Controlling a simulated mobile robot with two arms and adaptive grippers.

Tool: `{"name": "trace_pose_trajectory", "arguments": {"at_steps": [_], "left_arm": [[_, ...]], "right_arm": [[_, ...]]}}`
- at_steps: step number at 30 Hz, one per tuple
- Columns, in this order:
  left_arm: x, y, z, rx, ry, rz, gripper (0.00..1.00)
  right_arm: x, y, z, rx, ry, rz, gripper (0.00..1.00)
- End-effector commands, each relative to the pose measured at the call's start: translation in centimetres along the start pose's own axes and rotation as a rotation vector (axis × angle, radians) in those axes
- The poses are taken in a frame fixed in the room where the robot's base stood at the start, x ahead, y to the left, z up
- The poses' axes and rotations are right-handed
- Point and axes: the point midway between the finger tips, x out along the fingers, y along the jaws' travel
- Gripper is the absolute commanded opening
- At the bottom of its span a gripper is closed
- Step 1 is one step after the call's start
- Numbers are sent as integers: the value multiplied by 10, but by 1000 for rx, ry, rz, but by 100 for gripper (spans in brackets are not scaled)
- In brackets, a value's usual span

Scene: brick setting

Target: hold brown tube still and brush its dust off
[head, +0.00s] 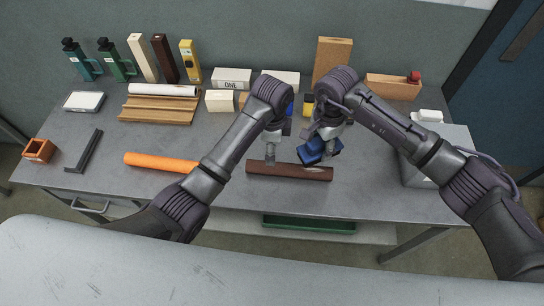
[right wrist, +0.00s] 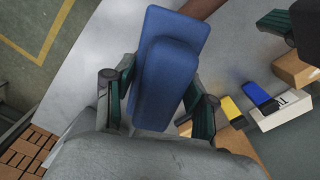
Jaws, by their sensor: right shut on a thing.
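The brown tube (head: 305,172) lies lengthwise on the grey workbench, and part of it shows at the top of the right wrist view (right wrist: 199,8). My left gripper (head: 270,157) points down at the tube's left part, with its fingertips at the tube; whether they are closed on it is unclear. My right gripper (head: 322,140) is shut on a blue brush (head: 316,153), which also fills the middle of the right wrist view (right wrist: 165,75). The brush is tilted close above the tube's right part; contact is hidden. I cannot make out dust on the tube.
An orange tube (head: 160,162) and a dark angled tool (head: 84,151) lie to the left on the workbench (head: 110,182). Blocks, bottles and a wooden tray (head: 157,108) line the back. A grey box (head: 425,172) stands at the right. The bench front is mostly clear.

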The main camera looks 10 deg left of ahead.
Motion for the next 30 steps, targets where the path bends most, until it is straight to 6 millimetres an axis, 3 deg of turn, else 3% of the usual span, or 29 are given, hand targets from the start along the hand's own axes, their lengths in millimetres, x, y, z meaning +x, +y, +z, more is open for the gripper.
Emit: {"name": "trace_pose_trajectory", "arguments": {"at_steps": [9, 15, 21, 30], "left_arm": [[62, 1, 1, -2, -3, 2, 75], [91, 0, 1, -1, -4, -1, 75], [105, 0, 1, -2, -3, -3, 75], [107, 0, 1, -2, -3, -3, 75]], "right_arm": [[0, 0, 0, 0, 0, -1, 28], [0, 0, 0, 0, 0, -1, 28], [0, 0, 0, 0, 0, -1, 28], [0, 0, 0, 0, 0, -1, 28]]}}
